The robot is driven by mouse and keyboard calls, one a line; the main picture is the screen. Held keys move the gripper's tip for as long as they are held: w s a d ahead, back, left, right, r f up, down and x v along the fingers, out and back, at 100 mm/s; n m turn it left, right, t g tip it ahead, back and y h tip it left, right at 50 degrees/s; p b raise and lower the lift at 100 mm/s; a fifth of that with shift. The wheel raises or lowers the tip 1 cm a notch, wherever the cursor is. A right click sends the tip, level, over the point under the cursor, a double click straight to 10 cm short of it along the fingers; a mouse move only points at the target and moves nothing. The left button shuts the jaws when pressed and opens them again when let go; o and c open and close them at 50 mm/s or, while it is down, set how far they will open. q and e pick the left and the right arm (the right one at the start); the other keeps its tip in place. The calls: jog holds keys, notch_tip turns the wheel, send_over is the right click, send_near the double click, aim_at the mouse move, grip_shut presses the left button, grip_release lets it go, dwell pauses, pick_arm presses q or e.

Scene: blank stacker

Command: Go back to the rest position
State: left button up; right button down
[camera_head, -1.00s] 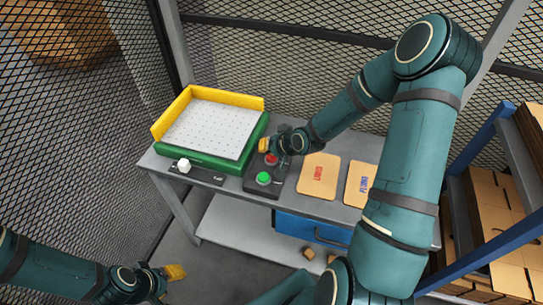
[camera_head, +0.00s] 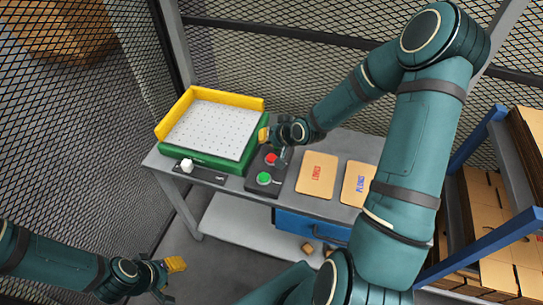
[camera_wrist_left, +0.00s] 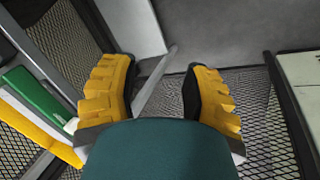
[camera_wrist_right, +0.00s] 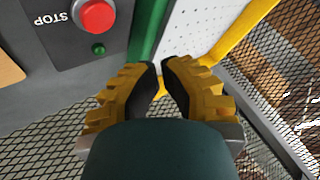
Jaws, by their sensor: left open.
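My right gripper (camera_head: 264,136) hangs above the bench, between the green-based tray and the red stop button (camera_head: 271,158). In the right wrist view its fingertips (camera_wrist_right: 161,70) are close together with a narrow gap and nothing between them. The red button (camera_wrist_right: 96,15) there is clear of the fingers. My left gripper (camera_head: 175,265) is low at the lower left, in front of the bench and apart from it. In the left wrist view its fingers (camera_wrist_left: 160,72) are spread and empty.
The bench (camera_head: 234,187) carries a perforated white plate (camera_head: 212,130) with yellow walls, a control box with a green button (camera_head: 264,179), a white knob (camera_head: 186,165) and two cards. Mesh walls stand behind and left. A blue-framed shelf (camera_head: 480,250) with boxes is at the right.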

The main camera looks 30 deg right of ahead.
dwell(0.6)
